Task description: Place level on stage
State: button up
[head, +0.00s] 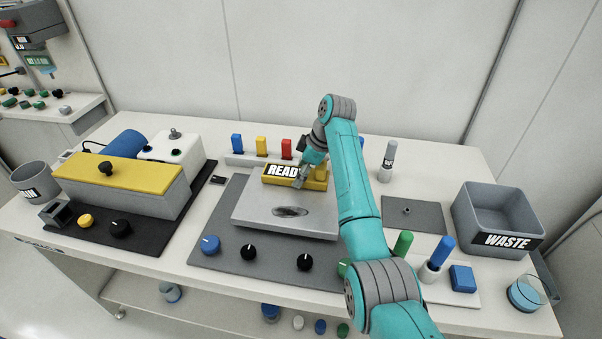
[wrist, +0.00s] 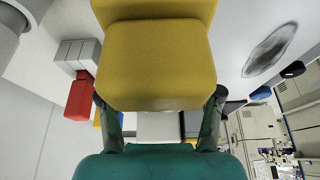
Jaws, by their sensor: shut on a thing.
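My gripper (head: 308,172) is shut on the level from above. In the wrist view the yellow level (wrist: 155,65) fills the upper middle between my fingers (wrist: 160,120). The stage's oval shows to its right. I cannot tell whether the level touches the stage.
Blue, yellow and red blocks (head: 286,148) stand in a rack behind the stage. Knobs (head: 249,252) line its front. A yellow-lidded box (head: 120,170) stands left, a grey WASTE bin (head: 497,215) right. My arm passes over the stage's right side. The plate's front is clear.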

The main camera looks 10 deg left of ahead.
jog(key=o, duration=1.4)
jog(key=shift+f, duration=0.15)
jog(key=shift+o, duration=0.2)
jog(key=v, duration=1.2)
jog(key=shift+w, duration=0.1)
